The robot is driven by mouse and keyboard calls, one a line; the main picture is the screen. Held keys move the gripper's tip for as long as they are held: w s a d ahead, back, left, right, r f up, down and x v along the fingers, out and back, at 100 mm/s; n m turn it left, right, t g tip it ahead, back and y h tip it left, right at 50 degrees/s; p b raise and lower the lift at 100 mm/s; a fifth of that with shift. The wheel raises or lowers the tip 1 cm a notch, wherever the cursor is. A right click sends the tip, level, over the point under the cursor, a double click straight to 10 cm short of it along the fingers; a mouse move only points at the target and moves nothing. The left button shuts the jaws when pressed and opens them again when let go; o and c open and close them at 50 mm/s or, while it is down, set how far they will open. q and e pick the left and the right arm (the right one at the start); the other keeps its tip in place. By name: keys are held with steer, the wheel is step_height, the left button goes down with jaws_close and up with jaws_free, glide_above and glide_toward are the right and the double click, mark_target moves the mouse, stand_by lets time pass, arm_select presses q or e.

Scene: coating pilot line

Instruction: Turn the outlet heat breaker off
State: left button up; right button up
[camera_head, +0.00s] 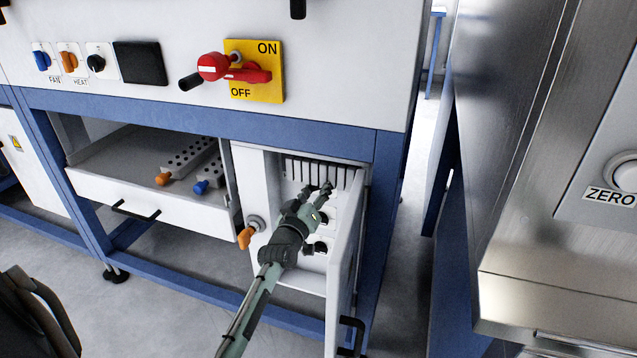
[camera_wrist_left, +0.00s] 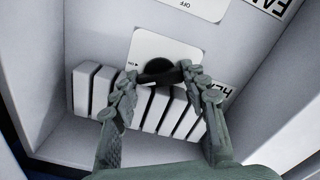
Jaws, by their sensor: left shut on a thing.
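The open cabinet (camera_head: 252,172) under the machine holds breaker plates with black knobs on its back wall. My left gripper (camera_head: 320,189) reaches inside it. In the left wrist view my left gripper (camera_wrist_left: 160,88) has its fingers closed on either side of a black breaker knob (camera_wrist_left: 158,70). The knob sits on a white plate (camera_wrist_left: 150,45) with a small ON mark at its left. A partly covered label (camera_wrist_left: 222,92) beside it starts with "HEA". The fingers hide parts of the knob, so its exact pointing is unclear. My right gripper is not in view.
The cabinet door (camera_head: 343,255) stands open close to the right of my left arm. An orange-handled valve (camera_head: 246,236) is at its left. An open drawer (camera_head: 150,208) is further left. A red ON/OFF lever (camera_head: 245,73) is above.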

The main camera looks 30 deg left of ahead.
arm_select(q)
steer(key=n, duration=0.3)
steer(key=n, duration=0.8)
steer(key=o, duration=1.4)
steer(key=p+v, duration=0.1)
steer(key=v, duration=0.5)
steer(key=shift+d+p, duration=0.1)
steer(key=shift+p, duration=0.2)
